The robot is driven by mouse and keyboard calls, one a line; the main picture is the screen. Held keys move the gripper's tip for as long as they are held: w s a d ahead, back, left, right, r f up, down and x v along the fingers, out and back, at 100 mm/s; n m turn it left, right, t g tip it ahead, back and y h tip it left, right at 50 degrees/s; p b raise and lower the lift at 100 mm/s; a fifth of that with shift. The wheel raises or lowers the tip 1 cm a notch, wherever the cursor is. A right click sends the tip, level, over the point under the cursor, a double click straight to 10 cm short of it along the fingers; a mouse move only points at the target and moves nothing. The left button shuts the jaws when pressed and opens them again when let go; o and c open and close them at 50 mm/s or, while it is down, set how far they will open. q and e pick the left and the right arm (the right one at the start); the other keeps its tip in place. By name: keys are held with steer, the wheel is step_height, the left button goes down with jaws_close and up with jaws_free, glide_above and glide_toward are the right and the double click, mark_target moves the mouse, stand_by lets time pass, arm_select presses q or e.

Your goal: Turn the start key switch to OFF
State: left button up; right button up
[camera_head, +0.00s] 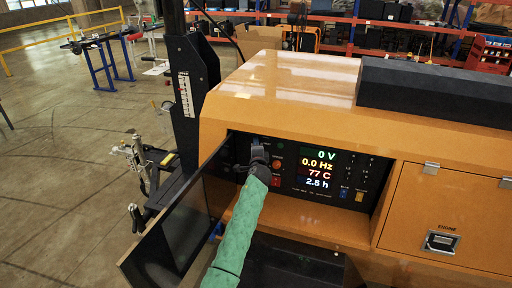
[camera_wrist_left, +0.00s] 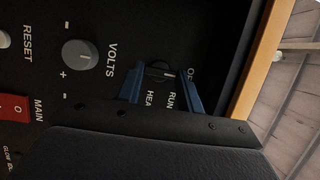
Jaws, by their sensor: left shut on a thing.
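The start key switch (camera_wrist_left: 160,72) is a small dark knob on the black control panel (camera_head: 300,195), with RUN, HEAT and partly hidden OFF lettering around it in the left wrist view. My left gripper (camera_wrist_left: 162,88) has its two blue fingers on either side of the switch and is shut on it. In the head view the left gripper (camera_head: 257,150) reaches the panel's upper left, covering the switch. Which position the switch points to is not clear. My right gripper is in neither view.
The display (camera_head: 318,168) reads 0 V, 0.0 Hz, 77 C and 2.5 h. A dark panel door (camera_head: 178,232) hangs open to the left. The VOLTS knob (camera_wrist_left: 80,54) and red MAIN switch (camera_wrist_left: 14,108) sit near the gripper. A closed orange hatch (camera_head: 440,215) is at right.

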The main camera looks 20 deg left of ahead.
arm_select(q)
steer(key=shift+f, duration=0.1)
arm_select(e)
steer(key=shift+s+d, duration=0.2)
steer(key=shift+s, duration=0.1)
arm_select(q)
steer(key=o, duration=1)
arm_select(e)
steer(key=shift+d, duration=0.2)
arm_select(q)
steer(key=shift+b+v, duration=1.75)
steer(key=shift+v, duration=2.15)
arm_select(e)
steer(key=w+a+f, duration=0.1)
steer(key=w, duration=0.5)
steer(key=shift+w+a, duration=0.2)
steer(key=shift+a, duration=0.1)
arm_select(q)
steer(key=shift+a, duration=0.1)
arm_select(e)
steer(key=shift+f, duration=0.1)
